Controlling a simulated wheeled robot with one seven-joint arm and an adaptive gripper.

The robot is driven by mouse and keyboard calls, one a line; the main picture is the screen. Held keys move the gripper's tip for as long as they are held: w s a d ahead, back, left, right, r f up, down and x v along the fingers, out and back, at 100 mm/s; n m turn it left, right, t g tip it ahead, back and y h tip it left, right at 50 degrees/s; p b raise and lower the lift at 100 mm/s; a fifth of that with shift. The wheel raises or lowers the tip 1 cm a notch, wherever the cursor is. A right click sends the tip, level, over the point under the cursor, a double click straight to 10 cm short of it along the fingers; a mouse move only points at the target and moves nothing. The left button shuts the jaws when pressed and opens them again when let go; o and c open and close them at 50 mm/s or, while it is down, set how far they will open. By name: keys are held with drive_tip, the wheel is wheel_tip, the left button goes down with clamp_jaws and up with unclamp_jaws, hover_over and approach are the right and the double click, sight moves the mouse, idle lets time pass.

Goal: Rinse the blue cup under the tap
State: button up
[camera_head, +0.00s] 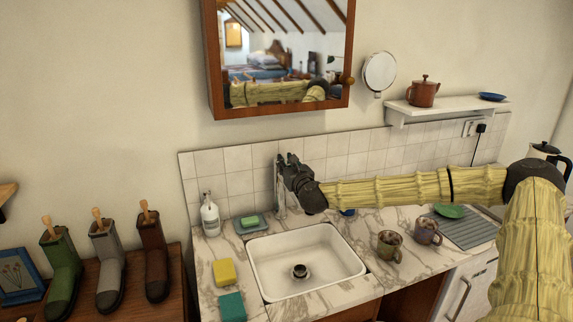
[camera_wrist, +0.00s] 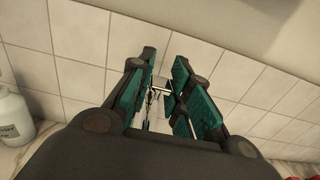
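My gripper (camera_head: 286,163) is at the tap (camera_head: 280,195) behind the sink, up by the tiled wall. In the wrist view its two teal-padded fingers (camera_wrist: 160,88) stand apart, with shiny metal of the tap (camera_wrist: 158,92) showing between them. I cannot tell whether the pads touch it. The white sink (camera_head: 262,262) shows no cup in it and no clear stream of water. A small blue thing (camera_head: 348,212), perhaps the blue cup, shows just under my forearm on the counter behind the sink's right side. My arm hides most of it.
Two mugs, one brownish (camera_head: 389,246) and one greyish (camera_head: 427,232), stand right of the sink. A green dish (camera_head: 449,211) lies on the grey drainer (camera_head: 466,229). A soap bottle (camera_head: 210,215) and a yellow sponge (camera_head: 224,272) are at left. A cabinet (camera_head: 213,60) hangs above.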

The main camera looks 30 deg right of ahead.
clamp_jaws()
drive_tip(key=shift+r, duration=0.15)
drive_tip(key=shift+w+r+g, duration=0.1)
drive_tip(key=shift+r+g, duration=0.05)
drive_tip(key=shift+g, duration=0.35)
drive_tip(key=o, duration=0.8)
unclamp_jaws()
